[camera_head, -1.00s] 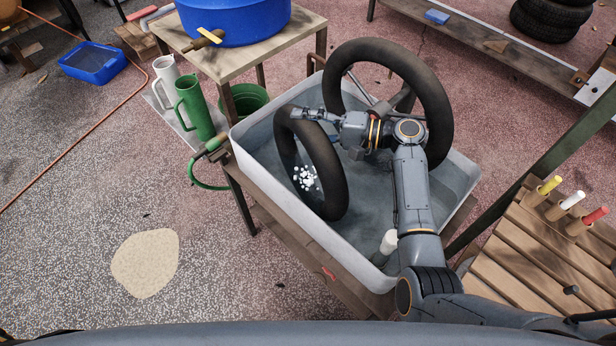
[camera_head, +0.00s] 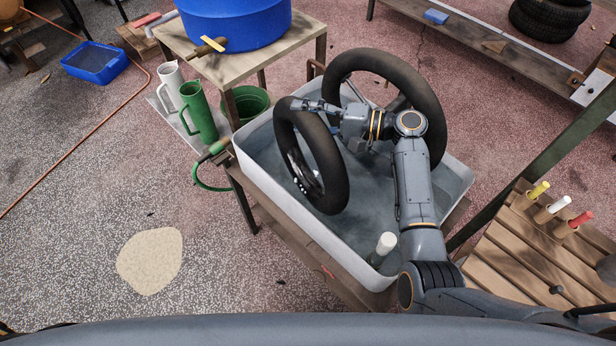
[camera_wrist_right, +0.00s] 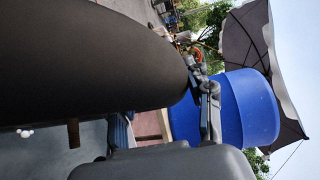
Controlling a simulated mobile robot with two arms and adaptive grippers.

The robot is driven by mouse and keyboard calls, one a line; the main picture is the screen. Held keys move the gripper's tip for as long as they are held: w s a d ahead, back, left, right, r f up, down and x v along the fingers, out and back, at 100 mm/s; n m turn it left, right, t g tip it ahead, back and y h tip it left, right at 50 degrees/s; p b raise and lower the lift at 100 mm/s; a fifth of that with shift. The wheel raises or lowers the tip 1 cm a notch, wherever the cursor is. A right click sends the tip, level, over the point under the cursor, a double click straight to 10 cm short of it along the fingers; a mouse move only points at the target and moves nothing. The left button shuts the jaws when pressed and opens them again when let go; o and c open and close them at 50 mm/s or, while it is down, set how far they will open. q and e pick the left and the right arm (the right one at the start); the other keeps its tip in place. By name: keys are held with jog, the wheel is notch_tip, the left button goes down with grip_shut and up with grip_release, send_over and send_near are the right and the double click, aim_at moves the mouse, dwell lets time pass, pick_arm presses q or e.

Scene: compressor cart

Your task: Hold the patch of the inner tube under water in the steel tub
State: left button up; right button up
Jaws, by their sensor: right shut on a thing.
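The steel tub (camera_head: 335,270) is a grey rectangular tub holding water. A black inner tube (camera_head: 330,165) stands tilted in it near the left wall, its lower part at the water. A few white bubbles (camera_head: 298,184) show inside its ring; white specks (camera_wrist_right: 25,132) also show in the wrist view. My right gripper (camera_head: 312,106) is shut on the tube's upper part. The tube (camera_wrist_right: 90,60) fills much of the wrist view, beside a finger. I cannot make out the patch. My left gripper is not in view.
A larger black ring (camera_head: 430,90) stands at the tub's back. A white cylinder (camera_head: 384,246) is in the near corner. A blue barrel (camera_head: 235,22) stands on a wooden table behind left, with a green jug (camera_head: 198,112) below. A slatted bench (camera_head: 520,255) is at right.

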notch_tip(320, 180, up, 13)
jog(key=p, duration=0.9)
jog(key=shift+f+p, duration=0.15)
jog(key=shift+p, duration=0.2)
dwell(0.9)
